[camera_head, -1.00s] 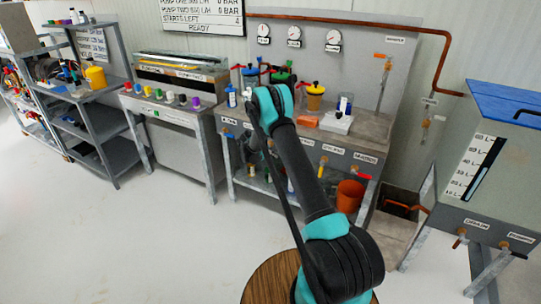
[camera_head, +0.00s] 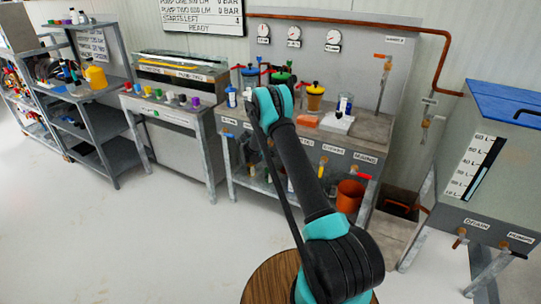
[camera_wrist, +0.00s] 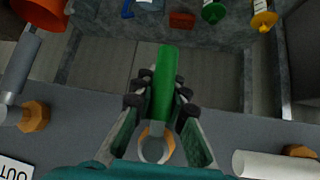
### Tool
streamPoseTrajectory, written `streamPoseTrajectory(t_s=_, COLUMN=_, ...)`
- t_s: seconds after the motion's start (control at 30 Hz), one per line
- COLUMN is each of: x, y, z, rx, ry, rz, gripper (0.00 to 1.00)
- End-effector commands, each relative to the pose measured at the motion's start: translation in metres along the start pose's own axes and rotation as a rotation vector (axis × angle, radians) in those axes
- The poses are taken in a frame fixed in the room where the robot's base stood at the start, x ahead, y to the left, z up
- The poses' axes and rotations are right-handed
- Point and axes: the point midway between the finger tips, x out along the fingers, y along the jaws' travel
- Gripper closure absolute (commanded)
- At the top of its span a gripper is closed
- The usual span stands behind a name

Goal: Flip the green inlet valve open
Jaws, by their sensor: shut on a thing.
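The green valve handle (camera_wrist: 164,80) is a straight green lever in the middle of the wrist view, pointing up the picture. Its lower end meets a brass-coloured fitting with a round ring (camera_wrist: 157,146). My gripper (camera_wrist: 158,92) has its fingers on both sides of the lever and is shut on it. In the head view my arm reaches to the front of the pump bench (camera_head: 300,134), and it hides the gripper and the green handle there.
Brass fittings (camera_wrist: 35,116) with pipes flank the handle on the grey panel. An orange bucket (camera_head: 350,196) stands under the bench at right. A tank (camera_head: 487,170) stands at far right. The floor in front is clear.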

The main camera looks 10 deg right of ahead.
Motion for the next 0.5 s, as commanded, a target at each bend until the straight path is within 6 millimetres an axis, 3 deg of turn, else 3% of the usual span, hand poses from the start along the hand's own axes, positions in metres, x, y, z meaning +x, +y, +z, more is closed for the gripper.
streamPoseTrajectory(t_s=0.27, x=0.000, y=0.012, z=-0.003, rx=-0.159, ry=0.045, rz=0.157, gripper=1.00)
streamPoseTrajectory(t_s=0.5, x=-0.001, y=0.014, z=-0.004, rx=-0.176, ry=0.050, rz=0.176, gripper=1.00)
